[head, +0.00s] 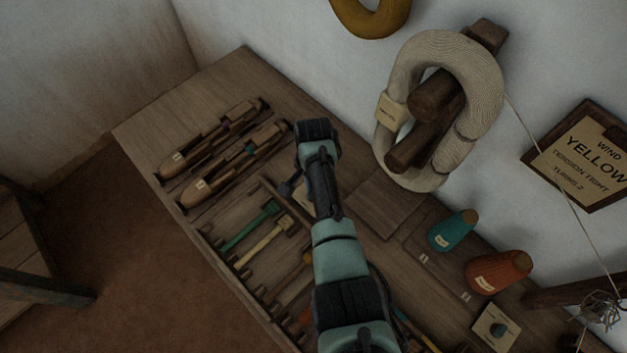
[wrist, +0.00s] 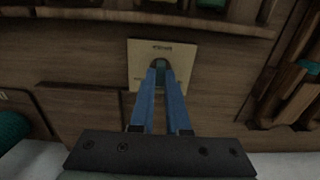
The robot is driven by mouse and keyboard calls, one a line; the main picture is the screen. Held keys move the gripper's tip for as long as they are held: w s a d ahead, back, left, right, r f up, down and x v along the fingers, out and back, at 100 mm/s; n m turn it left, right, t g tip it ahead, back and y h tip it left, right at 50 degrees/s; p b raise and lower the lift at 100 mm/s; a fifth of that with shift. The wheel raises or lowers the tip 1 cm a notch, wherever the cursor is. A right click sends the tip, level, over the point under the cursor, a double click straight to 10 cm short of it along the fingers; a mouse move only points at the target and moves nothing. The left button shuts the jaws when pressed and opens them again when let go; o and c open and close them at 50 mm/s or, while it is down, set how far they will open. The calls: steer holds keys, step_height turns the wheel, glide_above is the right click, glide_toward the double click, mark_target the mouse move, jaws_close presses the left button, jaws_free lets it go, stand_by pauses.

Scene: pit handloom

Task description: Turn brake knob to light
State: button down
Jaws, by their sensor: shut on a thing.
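A pale square plate (wrist: 142,52) with a small dark label line lies flat on the wooden bench in the wrist view. A small dark teal knob (wrist: 160,64) stands on it, mostly hidden by my fingers. My gripper (wrist: 161,70) is shut on this knob with its two blue fingers. The label is too small to read, and I cannot tell which way the knob points. In the head view a bit of the plate (head: 304,198) shows beside my arm, which hides the rest.
Two wooden shuttles (head: 212,138) lie left on the bench, with coloured-handled tools (head: 250,228) in front. Teal (head: 452,230) and orange (head: 500,272) cones stand right. A cream yarn hank (head: 482,75) hangs on wall pegs.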

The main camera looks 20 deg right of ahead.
steer(key=shift+d, duration=0.1)
steer(key=c, duration=0.9)
jaws_free()
step_height(320, 180, up, 13)
steer(key=p, duration=0.2)
steer(key=shift+p, duration=0.3)
